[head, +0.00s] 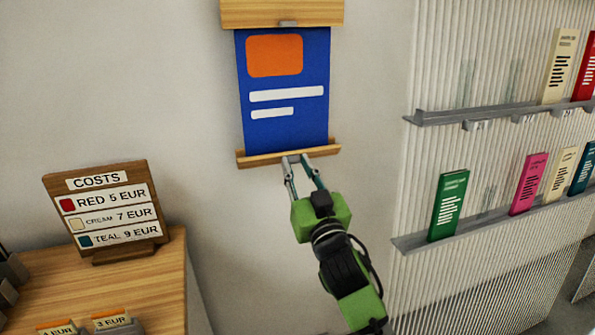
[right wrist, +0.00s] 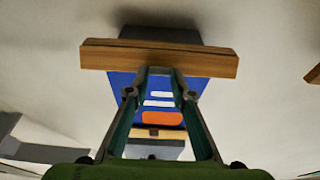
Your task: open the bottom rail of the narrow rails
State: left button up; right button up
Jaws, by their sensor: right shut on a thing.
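The narrow rails are two wooden bars on the wall, a top rail (head: 270,14) with a small grey tab and a bottom rail (head: 250,160). A blue poster (head: 288,118) with an orange block and white bars hangs between them. My right gripper (head: 296,158) reaches up from below and is shut on the bottom rail near its middle; the fingertips hide the part they hold. In the right wrist view the bottom rail (right wrist: 210,62) lies across the fingertips (right wrist: 160,72), with the poster (right wrist: 160,118) behind. My left gripper is not in view.
A costs sign (head: 108,208) stands on a wooden table (head: 150,285) at lower left, with small price cards in front. At right, a ribbed panel (head: 430,160) carries grey ledges (head: 480,112) with several coloured cards. The wall between is bare.

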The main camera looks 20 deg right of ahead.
jog(key=o, duration=1.1)
jog(key=v, duration=1.2)
